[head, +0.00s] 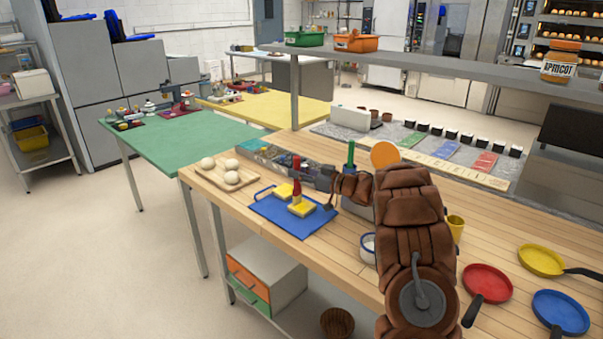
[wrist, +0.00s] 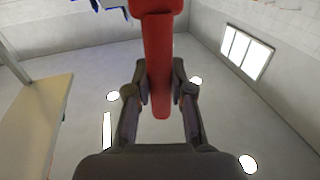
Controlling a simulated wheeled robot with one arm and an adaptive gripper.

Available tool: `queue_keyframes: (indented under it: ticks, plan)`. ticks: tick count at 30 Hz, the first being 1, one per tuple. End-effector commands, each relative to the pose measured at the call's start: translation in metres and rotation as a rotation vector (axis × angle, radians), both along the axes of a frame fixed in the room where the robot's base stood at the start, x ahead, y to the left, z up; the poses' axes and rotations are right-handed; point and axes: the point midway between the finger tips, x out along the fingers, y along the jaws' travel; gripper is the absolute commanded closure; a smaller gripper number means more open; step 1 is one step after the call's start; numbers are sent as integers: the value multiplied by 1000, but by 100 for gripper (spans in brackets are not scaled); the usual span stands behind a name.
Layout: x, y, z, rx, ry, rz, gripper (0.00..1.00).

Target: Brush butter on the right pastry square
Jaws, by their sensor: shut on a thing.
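A blue tray (head: 273,214) lies on the wooden counter and carries two yellow pastry squares. The left pastry square (head: 283,191) is farther back; the right pastry square (head: 302,209) is nearer the front. My gripper (head: 303,173) reaches in from the right and is shut on a red-handled brush (head: 297,190). The brush is roughly upright, its lower end at the right pastry square; I cannot tell whether it touches. In the wrist view, the red handle (wrist: 158,60) stands between the two fingers of my gripper (wrist: 160,90). The bristles are not clearly visible.
A wooden board (head: 216,175) with several eggs lies left of the tray. A white-and-blue cup (head: 367,250) is partly hidden by my arm. A yellow cup (head: 456,229), a red pan (head: 487,283) and other pans stand to the right. A shelf (head: 440,62) runs above the counter.

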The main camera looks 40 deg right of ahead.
Motion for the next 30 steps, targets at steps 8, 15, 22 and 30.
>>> queue_keyframes:
  ticks: [8, 15, 22, 30]
  plan:
    - [1, 0, 0, 0, -1, 0, 100]
    - [2, -8, 2, 0, -2, 0, 100]
    - [3, -11, 0, -1, -2, 0, 100]
    - [-1, -12, -1, 0, -1, 0, 100]
